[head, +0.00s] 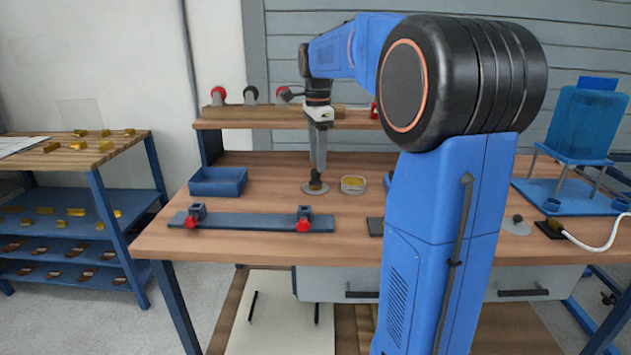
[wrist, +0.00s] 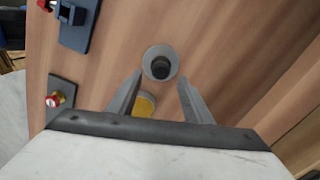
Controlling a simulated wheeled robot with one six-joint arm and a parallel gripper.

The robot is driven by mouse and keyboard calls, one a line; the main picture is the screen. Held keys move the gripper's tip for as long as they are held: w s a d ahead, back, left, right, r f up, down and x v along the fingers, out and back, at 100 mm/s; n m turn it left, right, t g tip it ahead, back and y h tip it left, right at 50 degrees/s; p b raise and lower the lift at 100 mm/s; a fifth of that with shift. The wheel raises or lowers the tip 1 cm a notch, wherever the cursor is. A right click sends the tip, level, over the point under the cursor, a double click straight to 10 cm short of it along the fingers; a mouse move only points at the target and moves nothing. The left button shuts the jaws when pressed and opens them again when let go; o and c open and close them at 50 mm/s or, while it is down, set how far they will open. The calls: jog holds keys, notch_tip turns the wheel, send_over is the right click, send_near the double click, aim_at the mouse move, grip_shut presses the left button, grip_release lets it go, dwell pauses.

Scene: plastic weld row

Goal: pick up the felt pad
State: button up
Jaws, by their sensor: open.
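A round grey disc with a dark upright knob, which looks like the felt pad (head: 316,188), lies on the wooden workbench (head: 260,240). My gripper (head: 317,172) points straight down over it, with the tips close to the knob. In the wrist view the pad (wrist: 160,63) shows just beyond and between the spread fingertips of my gripper (wrist: 160,80). The gripper is open and holds nothing. I cannot tell if the tips are level with the knob. A similar grey disc (head: 516,227) with a knob lies at the right of the bench.
A round dish with yellow contents (head: 353,184) stands close right of the pad. A blue tray (head: 218,182) is to the left. A blue bar with red-knobbed clamps (head: 250,222) lies in front. A raised shelf (head: 250,122) runs along the back.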

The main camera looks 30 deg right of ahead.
aim_at(315, 179)
jog(key=shift+w+a+f, duration=0.1)
jog(key=shift+f, duration=2.4)
grip_shut()
